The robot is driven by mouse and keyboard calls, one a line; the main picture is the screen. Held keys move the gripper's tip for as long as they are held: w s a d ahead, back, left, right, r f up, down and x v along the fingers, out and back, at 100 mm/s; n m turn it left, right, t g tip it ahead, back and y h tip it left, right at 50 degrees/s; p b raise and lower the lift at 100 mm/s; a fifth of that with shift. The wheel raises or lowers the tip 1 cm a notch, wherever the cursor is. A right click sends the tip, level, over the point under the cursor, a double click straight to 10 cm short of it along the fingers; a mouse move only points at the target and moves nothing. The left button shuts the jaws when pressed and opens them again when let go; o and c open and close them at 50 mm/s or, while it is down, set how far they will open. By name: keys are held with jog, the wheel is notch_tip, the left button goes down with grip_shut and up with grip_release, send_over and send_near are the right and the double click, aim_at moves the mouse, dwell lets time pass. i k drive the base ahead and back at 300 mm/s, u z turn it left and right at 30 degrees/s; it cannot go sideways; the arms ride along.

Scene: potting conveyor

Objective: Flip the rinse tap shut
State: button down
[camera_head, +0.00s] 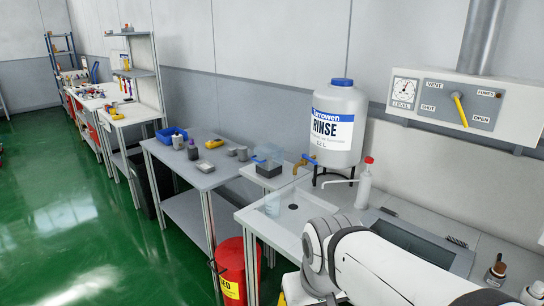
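The rinse tank (338,108) is a pale, rounded container with a blue cap and a label reading RINSE. It stands on a dark stand at the back of the bench. The rinse tap (299,166) is brass-coloured and sticks out from the tank's lower left side. Its small blue lever (308,158) shows at the top, but it is too small to tell whether it is open or shut. My white arm fills the lower right, in front of the bench and well apart from the tap. My gripper is out of view.
A white pump bottle with a red top (364,184) stands right of the tap. A clear vessel (272,205) is below and left of it. A translucent box (267,158) stands further left. A red bin (238,268) is below the bench. The green floor (85,235) at left is clear.

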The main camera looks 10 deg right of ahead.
aim_at(304, 155)
jog(key=u, duration=0.05)
jog(key=i, duration=0.85)
jog(key=z, duration=0.75)
